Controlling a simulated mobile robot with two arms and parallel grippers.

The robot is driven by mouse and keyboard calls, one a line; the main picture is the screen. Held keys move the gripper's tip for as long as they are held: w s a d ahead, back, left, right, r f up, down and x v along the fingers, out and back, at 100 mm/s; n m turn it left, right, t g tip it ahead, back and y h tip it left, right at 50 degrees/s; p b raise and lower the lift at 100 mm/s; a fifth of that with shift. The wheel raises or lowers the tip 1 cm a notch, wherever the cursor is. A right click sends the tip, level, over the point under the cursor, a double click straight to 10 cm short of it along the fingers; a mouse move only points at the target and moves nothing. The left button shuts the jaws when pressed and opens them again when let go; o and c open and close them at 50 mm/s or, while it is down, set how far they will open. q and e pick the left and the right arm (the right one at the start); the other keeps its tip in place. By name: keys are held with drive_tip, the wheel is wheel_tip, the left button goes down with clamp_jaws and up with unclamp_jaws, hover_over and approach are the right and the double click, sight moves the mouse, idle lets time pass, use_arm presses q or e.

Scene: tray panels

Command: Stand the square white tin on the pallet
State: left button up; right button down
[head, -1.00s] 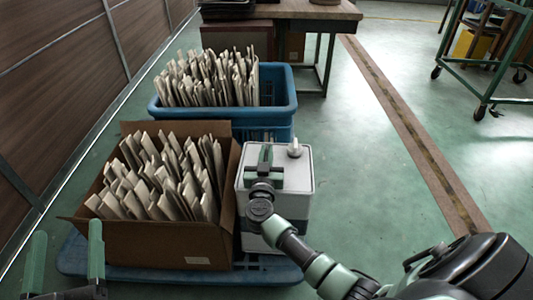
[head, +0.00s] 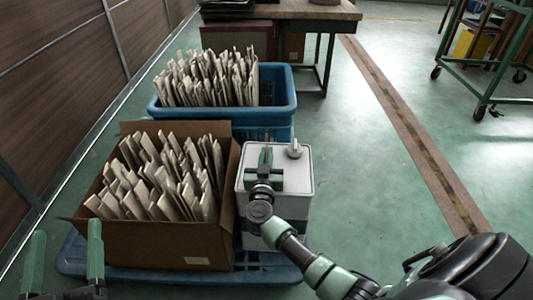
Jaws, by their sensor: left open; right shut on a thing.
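The square white tin (head: 300,178) is upright, with a light knob-like cap on its top, at the right side of the brown cardboard box. It is over the right part of the blue pallet (head: 262,275). My arm hides part of its near side, and I cannot tell whether its base touches the pallet. My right gripper (head: 265,162) is shut on the tin at its top. My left gripper (head: 65,250) is open and empty at the lower left, in front of the cardboard box.
The cardboard box (head: 170,240) full of upright pale pieces takes up most of the pallet. A blue crate (head: 280,108) with similar pieces stands behind. A table (head: 300,9) is at the back and a green trolley (head: 490,75) at the far right. The floor right of the tin is clear.

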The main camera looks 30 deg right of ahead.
drive_tip(key=shift+s+f, duration=0.1)
drive_tip(key=shift+f, duration=0.55)
drive_tip(key=c, duration=1.6)
unclamp_jaws()
drive_tip(key=shift+o, duration=1)
drive_tip(key=shift+f, duration=0.15)
drive_tip(key=o, duration=0.3)
drive_tip(key=shift+f, duration=0.15)
drive_tip(key=o, duration=0.3)
drive_tip(key=shift+r, duration=0.25)
